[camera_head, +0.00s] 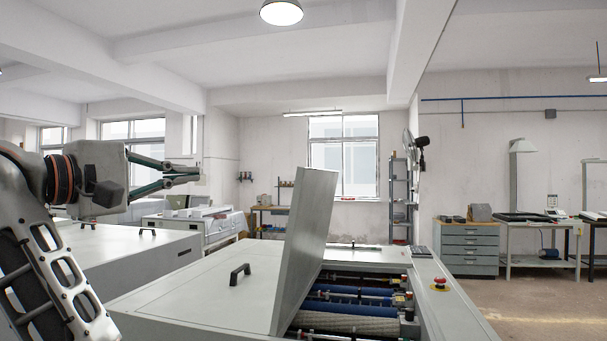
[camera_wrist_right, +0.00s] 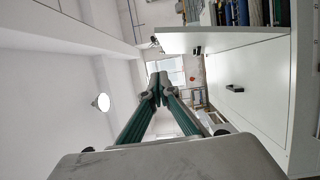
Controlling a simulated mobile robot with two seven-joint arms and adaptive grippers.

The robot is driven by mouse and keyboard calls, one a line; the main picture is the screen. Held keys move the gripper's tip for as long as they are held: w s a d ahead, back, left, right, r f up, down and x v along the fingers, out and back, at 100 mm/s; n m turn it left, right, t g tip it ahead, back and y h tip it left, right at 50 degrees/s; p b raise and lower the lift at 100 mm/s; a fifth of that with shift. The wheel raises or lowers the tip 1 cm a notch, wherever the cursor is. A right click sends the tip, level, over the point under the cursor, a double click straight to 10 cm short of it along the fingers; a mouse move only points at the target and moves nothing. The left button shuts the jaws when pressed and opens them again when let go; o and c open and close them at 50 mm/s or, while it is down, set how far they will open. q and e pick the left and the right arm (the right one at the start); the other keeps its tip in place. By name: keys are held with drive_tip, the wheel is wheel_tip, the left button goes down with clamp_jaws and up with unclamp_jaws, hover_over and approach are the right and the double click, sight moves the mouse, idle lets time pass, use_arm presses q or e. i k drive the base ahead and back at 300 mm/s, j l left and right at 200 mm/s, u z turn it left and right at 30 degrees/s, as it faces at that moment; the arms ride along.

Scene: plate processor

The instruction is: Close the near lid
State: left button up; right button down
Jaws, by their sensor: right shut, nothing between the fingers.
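The near lid (camera_head: 308,235) is a light grey panel standing raised and slightly tilted above the plate processor (camera_head: 190,285), beside its exposed rollers (camera_head: 345,320). In the right wrist view the raised lid (camera_wrist_right: 225,40) is at the upper right, edge-on. My right gripper (camera_head: 200,175) is at the left of the head view, fingers together and pointing right, empty. It is left of the lid, apart from it and above the machine top. In the right wrist view its fingers (camera_wrist_right: 158,85) meet at the tips with nothing between them. My left gripper is not in view.
A black handle (camera_head: 240,274) stands on the flat cover left of the lid. A red emergency button (camera_head: 439,284) is on the right edge. Another grey machine (camera_head: 130,250) lies behind my arm. A drawer cabinet (camera_head: 470,247) stands at the right; open floor lies in front of it.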

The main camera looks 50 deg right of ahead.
sight(313, 196)
drive_tip(key=i+l, duration=0.1)
drive_tip(key=l, duration=0.5)
drive_tip(key=i+l, duration=0.1)
drive_tip(key=l, duration=0.55)
